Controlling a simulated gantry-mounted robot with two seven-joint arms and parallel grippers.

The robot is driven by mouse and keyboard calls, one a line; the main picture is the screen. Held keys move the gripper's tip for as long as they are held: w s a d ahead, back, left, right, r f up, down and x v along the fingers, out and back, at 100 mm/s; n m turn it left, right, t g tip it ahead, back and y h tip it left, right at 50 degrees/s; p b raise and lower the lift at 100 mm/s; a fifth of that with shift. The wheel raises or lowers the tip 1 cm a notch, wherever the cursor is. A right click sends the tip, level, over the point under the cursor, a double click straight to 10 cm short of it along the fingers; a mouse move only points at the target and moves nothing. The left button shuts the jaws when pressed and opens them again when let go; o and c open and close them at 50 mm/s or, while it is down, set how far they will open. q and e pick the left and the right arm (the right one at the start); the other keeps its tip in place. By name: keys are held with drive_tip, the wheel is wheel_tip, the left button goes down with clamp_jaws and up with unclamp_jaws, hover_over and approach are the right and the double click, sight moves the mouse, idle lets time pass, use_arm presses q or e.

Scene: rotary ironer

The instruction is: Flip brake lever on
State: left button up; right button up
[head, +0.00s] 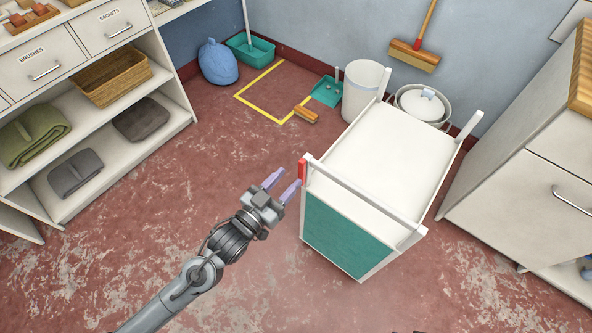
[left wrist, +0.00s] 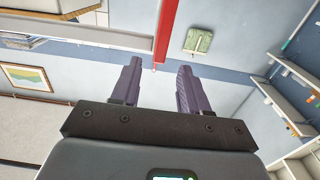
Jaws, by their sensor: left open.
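A white cart (head: 385,155) with a teal front panel (head: 340,242) stands in the middle of the head view. A small red lever (head: 303,172) sits at its near left corner, by the end of the white handle bar. In the left wrist view the red lever (left wrist: 165,30) shows above the fingertips. My left gripper (head: 281,186) is open and empty, just left of the lever, with its fingers pointing toward the cart. The fingers (left wrist: 156,80) appear apart from the lever. My right gripper is not in view.
A white shelf unit (head: 150,45) with folded towels stands at the left. A white cabinet (head: 545,150) is at the right. A white bin (head: 361,92) and a lidded pot (head: 422,103) stand behind the cart.

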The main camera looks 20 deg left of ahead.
sight(300, 166)
use_arm(q)
drive_tip(key=shift+b+x, duration=0.3)
drive_tip(key=shift+x, duration=1.95)
clamp_jaws()
